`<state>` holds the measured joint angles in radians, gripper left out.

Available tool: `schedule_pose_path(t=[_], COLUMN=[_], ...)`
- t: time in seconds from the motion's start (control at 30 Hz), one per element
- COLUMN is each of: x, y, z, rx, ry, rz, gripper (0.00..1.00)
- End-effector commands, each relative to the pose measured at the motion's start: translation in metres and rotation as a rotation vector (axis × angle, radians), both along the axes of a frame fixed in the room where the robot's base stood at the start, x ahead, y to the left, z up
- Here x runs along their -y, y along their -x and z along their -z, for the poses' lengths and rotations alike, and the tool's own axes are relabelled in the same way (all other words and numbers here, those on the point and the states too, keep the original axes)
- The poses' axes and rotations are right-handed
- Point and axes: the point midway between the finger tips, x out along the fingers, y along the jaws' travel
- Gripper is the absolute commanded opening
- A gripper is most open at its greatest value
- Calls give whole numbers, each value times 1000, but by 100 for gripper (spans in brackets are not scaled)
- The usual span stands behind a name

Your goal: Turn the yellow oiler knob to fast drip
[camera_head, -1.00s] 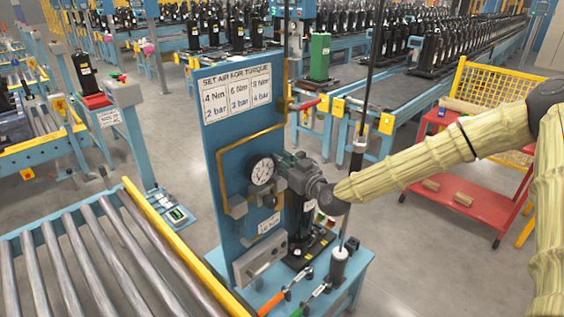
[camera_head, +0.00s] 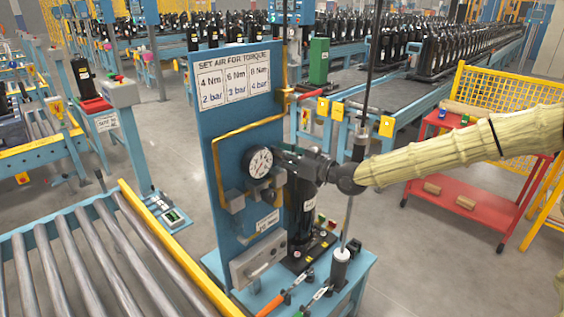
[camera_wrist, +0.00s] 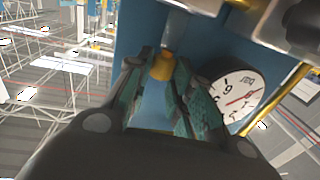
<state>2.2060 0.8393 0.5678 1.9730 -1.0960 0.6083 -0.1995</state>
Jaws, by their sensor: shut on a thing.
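The yellow oiler knob (camera_wrist: 162,66) is in the wrist view, between the far ends of my fingers, below a pale, partly clear stem. My gripper (camera_wrist: 160,75) is shut on it, with teal-padded fingers on both sides. In the head view my gripper (camera_head: 283,163) reaches in from the right to the blue panel (camera_head: 214,150), just right of the gauge. The knob is hidden there behind my gripper. The white round pressure gauge (camera_head: 259,161) also shows in the wrist view (camera_wrist: 238,93), right of the fingers. No drip marking is readable.
A yellow pipe (camera_head: 216,165) runs along the panel around the gauge. A black compressor unit (camera_head: 301,215) stands below my gripper, and a thin upright rod (camera_head: 348,215) stands close to my wrist. A roller conveyor (camera_head: 90,255) lies left, a red cart (camera_head: 455,195) right.

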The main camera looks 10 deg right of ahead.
Motion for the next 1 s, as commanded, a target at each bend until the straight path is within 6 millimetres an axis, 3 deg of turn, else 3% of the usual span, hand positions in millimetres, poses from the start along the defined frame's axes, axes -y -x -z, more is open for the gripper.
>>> schedule_pose_path(t=[1.0], x=[6], y=[-8], z=[-3], rx=[2], ry=[-1], rz=[-361], gripper=[0])
